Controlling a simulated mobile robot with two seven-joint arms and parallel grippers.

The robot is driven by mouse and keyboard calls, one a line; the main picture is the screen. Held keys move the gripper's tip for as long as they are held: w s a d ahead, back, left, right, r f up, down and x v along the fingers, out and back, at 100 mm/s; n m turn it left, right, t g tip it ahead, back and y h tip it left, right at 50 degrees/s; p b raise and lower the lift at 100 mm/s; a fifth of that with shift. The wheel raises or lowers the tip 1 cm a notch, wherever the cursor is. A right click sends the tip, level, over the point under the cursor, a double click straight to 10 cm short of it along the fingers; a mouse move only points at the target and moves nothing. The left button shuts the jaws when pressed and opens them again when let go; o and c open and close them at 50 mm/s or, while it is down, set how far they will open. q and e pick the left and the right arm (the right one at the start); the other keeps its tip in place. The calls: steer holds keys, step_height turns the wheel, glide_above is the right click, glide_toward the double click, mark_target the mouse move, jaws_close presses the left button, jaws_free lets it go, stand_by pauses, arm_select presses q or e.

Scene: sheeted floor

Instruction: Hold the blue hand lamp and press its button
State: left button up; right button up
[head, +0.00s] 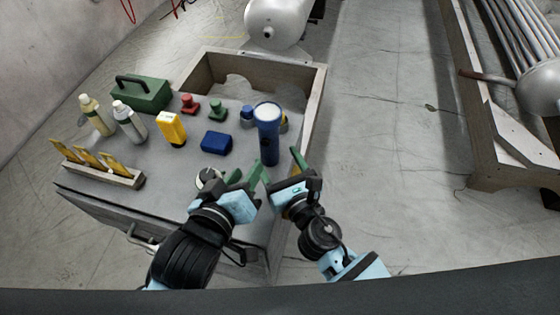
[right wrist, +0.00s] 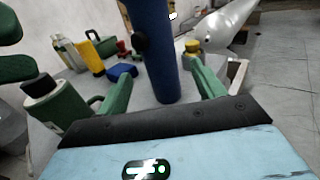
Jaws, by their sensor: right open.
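The blue hand lamp (head: 268,135) stands upright near the right side of the grey worktop, its pale lens facing up. It also shows in the right wrist view (right wrist: 155,60), with a dark round knob on its left side that may be the button. My right gripper (head: 282,164) is open, and its green fingers are on either side of the lamp's lower body in the right wrist view (right wrist: 163,88). I cannot tell whether they touch it. My left gripper (head: 246,170) is left of the lamp, its green fingers apart and empty.
A blue box (head: 216,142), a yellow device (head: 172,129), red (head: 190,104) and green (head: 218,110) small pieces, bottles (head: 130,122) and a green toolbox (head: 142,93) stand to the left. A green canister (right wrist: 58,104) is close to my left gripper.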

mark_target(267, 139)
steer(key=shift+x, duration=3.85)
arm_select(q)
steer(key=shift+c, duration=0.3)
arm_select(e)
steer(key=c, duration=1.1)
arm_select(q)
jaws_close()
arm_select(e)
steer(key=shift+c, duration=0.2)
